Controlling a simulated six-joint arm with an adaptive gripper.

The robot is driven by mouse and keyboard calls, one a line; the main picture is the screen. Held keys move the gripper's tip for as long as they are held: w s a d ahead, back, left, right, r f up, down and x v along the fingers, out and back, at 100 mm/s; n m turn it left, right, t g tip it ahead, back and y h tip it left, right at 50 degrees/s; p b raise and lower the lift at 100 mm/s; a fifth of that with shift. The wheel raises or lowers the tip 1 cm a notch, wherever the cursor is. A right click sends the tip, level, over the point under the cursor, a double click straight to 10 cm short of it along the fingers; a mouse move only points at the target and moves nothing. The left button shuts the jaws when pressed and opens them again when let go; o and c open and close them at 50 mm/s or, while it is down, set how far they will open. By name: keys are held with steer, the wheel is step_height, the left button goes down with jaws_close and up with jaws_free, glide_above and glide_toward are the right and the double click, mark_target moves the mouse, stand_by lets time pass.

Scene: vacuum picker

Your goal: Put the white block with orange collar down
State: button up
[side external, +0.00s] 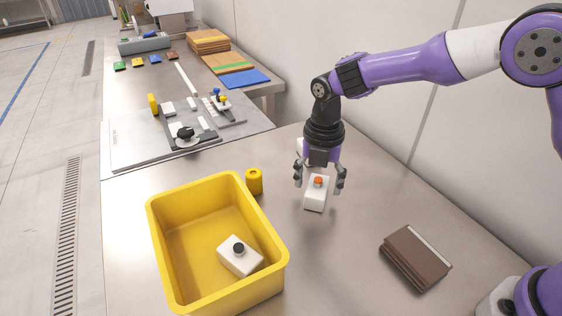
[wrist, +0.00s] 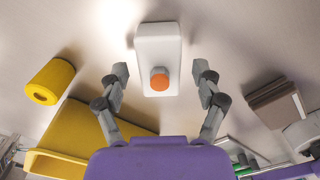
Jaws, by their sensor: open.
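The white block with orange collar (side external: 315,196) is at the middle of the metal table, below my gripper (side external: 320,178). It also shows in the wrist view (wrist: 158,50), with its orange collar facing the camera. My gripper (wrist: 161,82) is open, with one finger on each side of the block and a visible gap to it in the wrist view. Whether the block's underside rests fully on the table is hard to tell.
A yellow bin (side external: 162,240) stands at the left front, holding a white block with a dark collar (side external: 239,256). A yellow cylinder (side external: 254,181) stands beside the bin. A brown stack (side external: 415,257) lies at the right. The table between them is clear.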

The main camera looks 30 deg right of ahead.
mark_target(319, 181)
steer(key=s+d+r+m+t, duration=0.15)
steer(key=r+m, duration=0.25)
steer(key=r, duration=0.4)
steer(key=s+d+r+m, duration=0.3)
steer(key=r, duration=0.5)
steer(key=s+d+m+t, duration=0.2)
steer(key=s+m, duration=0.4)
steer(key=m, duration=0.4)
steer(key=s+d+m+t, duration=0.2)
steer(key=s+d+m, duration=0.3)
steer(key=m, duration=0.5)
steer(key=shift+s+f, duration=0.4)
steer(key=shift+s, duration=0.7)
